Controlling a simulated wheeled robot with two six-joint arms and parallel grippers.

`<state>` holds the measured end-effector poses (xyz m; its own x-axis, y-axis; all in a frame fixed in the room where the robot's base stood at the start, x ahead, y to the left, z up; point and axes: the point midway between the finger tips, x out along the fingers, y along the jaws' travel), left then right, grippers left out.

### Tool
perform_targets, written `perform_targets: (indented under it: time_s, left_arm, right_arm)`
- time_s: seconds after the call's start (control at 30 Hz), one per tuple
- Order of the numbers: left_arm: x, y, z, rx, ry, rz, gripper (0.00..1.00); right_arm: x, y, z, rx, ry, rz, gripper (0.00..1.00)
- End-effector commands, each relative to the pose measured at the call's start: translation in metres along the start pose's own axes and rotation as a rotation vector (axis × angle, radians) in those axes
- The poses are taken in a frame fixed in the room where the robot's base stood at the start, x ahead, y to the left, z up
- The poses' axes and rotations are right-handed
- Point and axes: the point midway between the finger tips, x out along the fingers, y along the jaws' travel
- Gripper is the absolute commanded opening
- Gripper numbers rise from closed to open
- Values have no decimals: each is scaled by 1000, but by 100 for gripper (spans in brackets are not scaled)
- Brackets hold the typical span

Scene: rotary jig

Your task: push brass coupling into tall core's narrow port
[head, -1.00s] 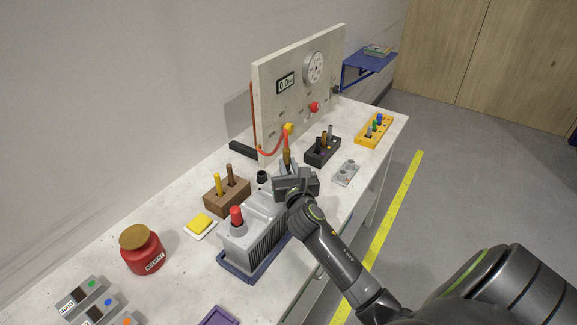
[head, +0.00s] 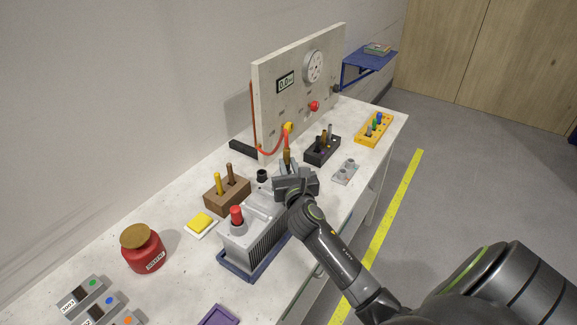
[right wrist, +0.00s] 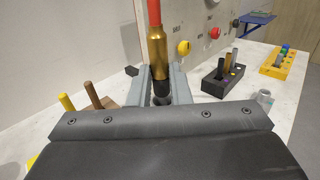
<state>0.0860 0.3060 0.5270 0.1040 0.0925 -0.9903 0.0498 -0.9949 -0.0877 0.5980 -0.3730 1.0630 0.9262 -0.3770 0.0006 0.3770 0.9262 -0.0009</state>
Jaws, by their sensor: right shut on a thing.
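The brass coupling (head: 287,158) stands roughly upright with a red hose rising from its top. My right gripper (head: 288,168) is shut on it above the far end of a grey finned block. In the right wrist view the brass coupling (right wrist: 158,52) rises between the two fingers (right wrist: 161,86), with a black part below the brass. The finned block (head: 258,240), which seems to be the core, sits in a blue tray and has a red cap on its near end. My gripper hides its far end, so I cannot tell whether the coupling touches a port. My left gripper is out of view.
A wooden block with two pegs (head: 222,200) stands left of the finned block. A black rack (head: 322,152) and a grey plate (head: 346,172) lie to the right. The white panel (head: 290,95) with gauge and display stands behind. A red jar (head: 143,252) is at front left.

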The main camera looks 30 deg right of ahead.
Motion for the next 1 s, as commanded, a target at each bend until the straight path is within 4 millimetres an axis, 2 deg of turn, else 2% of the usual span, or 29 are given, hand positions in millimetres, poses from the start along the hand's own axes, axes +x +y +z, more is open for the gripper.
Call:
perform_targets:
  time_s: [1.0]
  left_arm:
    - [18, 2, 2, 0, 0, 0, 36]
  right_arm:
    - [0, 0, -26, 0, 0, 1, 0]
